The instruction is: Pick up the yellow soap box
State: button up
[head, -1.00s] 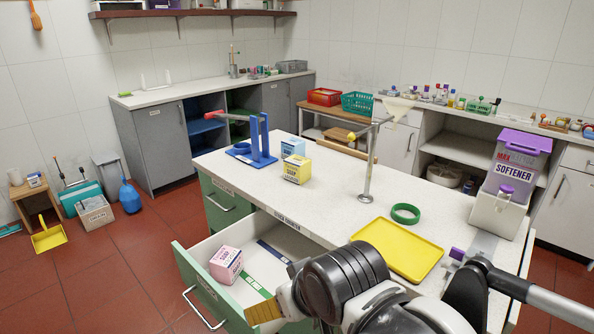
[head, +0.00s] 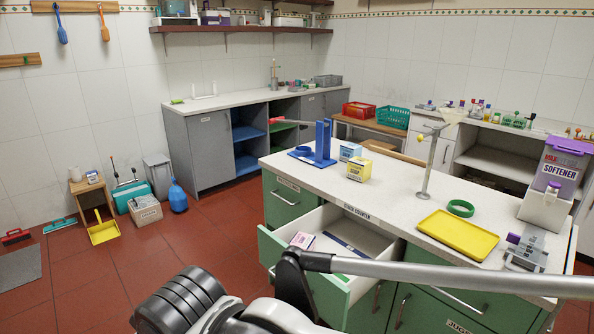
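The yellow soap box (head: 359,169) stands upright on the white counter top (head: 400,193), near its far left part. It is right in front of a light blue box (head: 350,151) and to the right of a blue stand (head: 322,143). Nothing holds it. My arm crosses the bottom of the head view, low and in front of the counter. My gripper itself does not show, so its fingers are hidden from me.
An open drawer (head: 270,247) sticks out from the counter's front with a pink box (head: 302,240) in it.

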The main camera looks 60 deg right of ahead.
aim_at(359, 169)
jog(key=i+z, duration=0.25)
jog(key=i, duration=0.25)
jog(key=i+j+z, duration=0.2)
jog(key=i, duration=0.35)
jog(key=i+j+z, duration=0.25)
jog(key=i, duration=0.25)
jog(key=i+l+z, duration=0.15)
jog(key=z, duration=0.3)
jog(key=i+z, duration=0.6)
jog(key=z, duration=0.35)
jog(key=i+j+z, duration=0.15)
jog(key=z, duration=0.3)
jog(key=i+j+z, duration=0.25)
jog(key=z, duration=0.2)
jog(key=i+z, duration=0.7)
